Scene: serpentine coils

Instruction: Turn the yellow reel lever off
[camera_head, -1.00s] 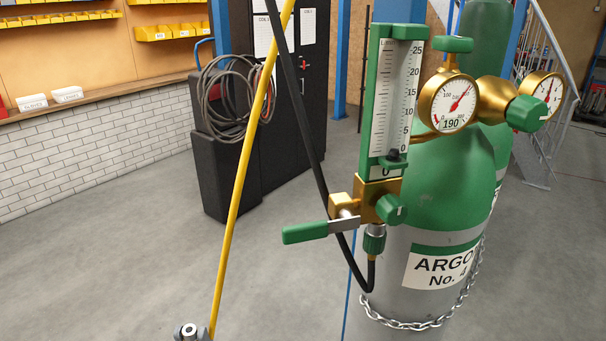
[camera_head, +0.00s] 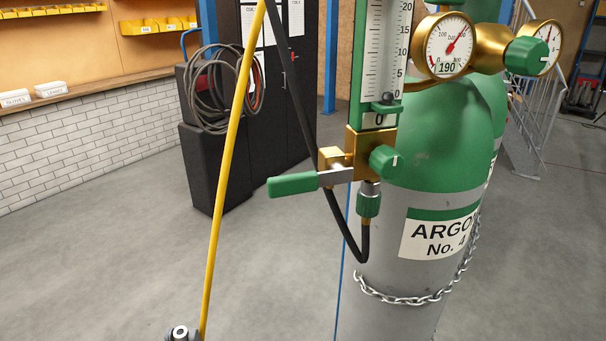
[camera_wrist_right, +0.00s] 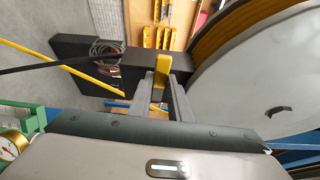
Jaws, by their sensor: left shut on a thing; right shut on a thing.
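In the right wrist view, the yellow reel lever (camera_wrist_right: 162,70) stands between the two grey fingers of my right gripper (camera_wrist_right: 164,84), which is shut on it. The large grey reel (camera_wrist_right: 250,75) with brown coils fills the right side of that view. My right gripper and the reel do not show in the head view. Only a small part of my left gripper (camera_head: 172,338) shows at the bottom edge of the head view, with a round silver-ended fitting (camera_head: 181,332) in it. The cut-off frame hides most of both.
A yellow hose (camera_head: 228,150) and a black hose (camera_head: 296,110) hang across the head view. The green lever (camera_head: 292,184) of the argon flowmeter (camera_head: 380,60) points left. The chained argon cylinder (camera_head: 400,290) stands on the right. Grey floor is open on the left.

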